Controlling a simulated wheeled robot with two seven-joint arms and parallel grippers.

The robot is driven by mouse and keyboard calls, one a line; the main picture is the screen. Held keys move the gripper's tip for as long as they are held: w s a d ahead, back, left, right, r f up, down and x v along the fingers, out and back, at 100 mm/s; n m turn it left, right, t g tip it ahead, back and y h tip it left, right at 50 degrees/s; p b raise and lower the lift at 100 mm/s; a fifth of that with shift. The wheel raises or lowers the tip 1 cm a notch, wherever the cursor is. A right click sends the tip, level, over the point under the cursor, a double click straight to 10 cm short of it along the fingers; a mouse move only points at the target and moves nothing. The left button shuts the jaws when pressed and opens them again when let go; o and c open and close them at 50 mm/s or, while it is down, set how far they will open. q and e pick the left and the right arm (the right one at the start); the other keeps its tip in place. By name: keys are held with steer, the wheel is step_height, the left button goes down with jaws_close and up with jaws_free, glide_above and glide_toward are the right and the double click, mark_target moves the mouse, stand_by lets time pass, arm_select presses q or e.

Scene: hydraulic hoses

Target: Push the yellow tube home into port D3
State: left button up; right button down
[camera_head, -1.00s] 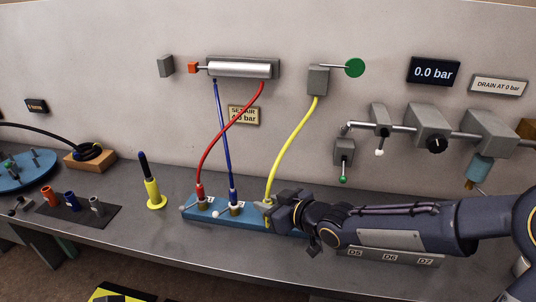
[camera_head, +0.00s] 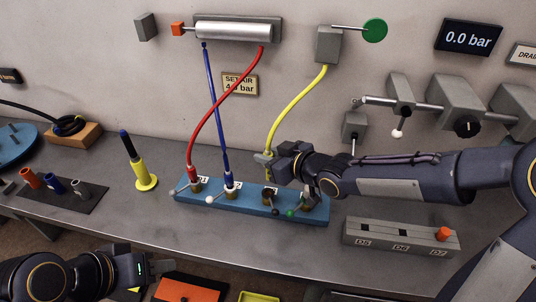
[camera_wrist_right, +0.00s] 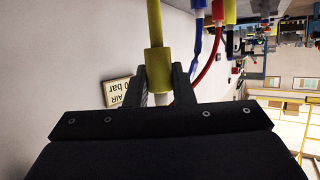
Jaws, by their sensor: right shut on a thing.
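The yellow tube (camera_head: 292,98) hangs from a grey wall block and curves down to my right gripper (camera_head: 266,160). In the right wrist view the gripper (camera_wrist_right: 158,85) is shut around the tube's yellow end collar (camera_wrist_right: 155,60). The tube's end is above the blue port block (camera_head: 250,206), apart from it.
The red hose (camera_head: 213,120) and blue hose (camera_head: 214,115) stand in the two left ports, close to the yellow tube. Small valve handles stick out along the block's front. A grey rack (camera_head: 400,239) lies to the right, and a yellow-and-blue tool (camera_head: 143,165) stands to the left.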

steer(key=shift+f+b, duration=2.45)
steer(key=shift+f, duration=0.3)
steer(key=shift+f+b, duration=2)
steer(key=shift+b, duration=0.1)
steer(key=c, duration=1.2)
jaws_free()
steer(key=shift+r, duration=0.1)
steer(key=shift+o, duration=0.2)
steer(key=shift+s, duration=0.1)
steer(key=p+v, duration=0.3)
steer(key=v, duration=0.4)
steer(key=shift+s+d+r+p, duration=0.2)
steer(key=shift+d+p, duration=0.05)
steer(key=shift+p, duration=0.05)
